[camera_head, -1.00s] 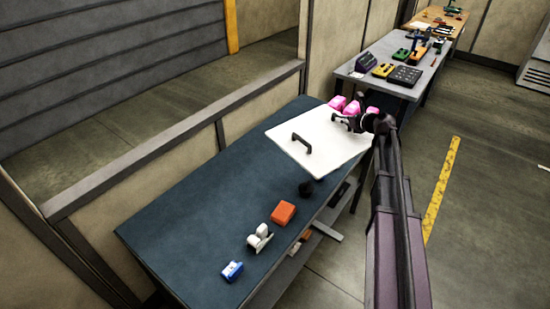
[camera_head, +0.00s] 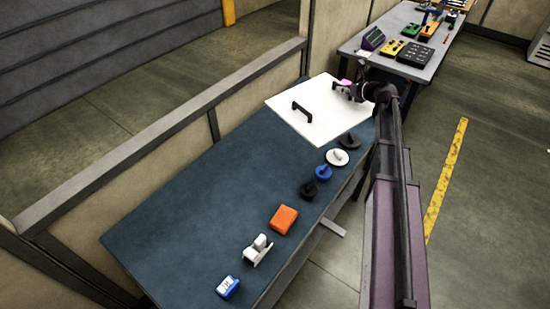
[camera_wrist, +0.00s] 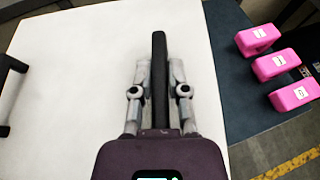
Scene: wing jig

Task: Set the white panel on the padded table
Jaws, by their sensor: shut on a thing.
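The white panel (camera_head: 318,122) is a flat, pale square with two black handles. My gripper (camera_head: 352,90) is shut on its right-hand handle, and the wrist view shows my fingers (camera_wrist: 160,85) on both sides of that handle (camera_wrist: 160,60). The other handle (camera_head: 300,106) stands free, and it also shows at the left edge of the wrist view (camera_wrist: 8,85). The panel is over the far end of the padded table (camera_head: 190,205), which has a dark blue top. I cannot tell whether the panel touches the table or hangs just above it.
Pink blocks (camera_wrist: 277,67) lie beside the panel. Along the table's right edge are a black knob (camera_head: 309,190), blue knob (camera_head: 323,172), white disc (camera_head: 337,157), orange block (camera_head: 283,219), white dispenser (camera_head: 257,250) and blue box (camera_head: 228,287). The left and middle are clear.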

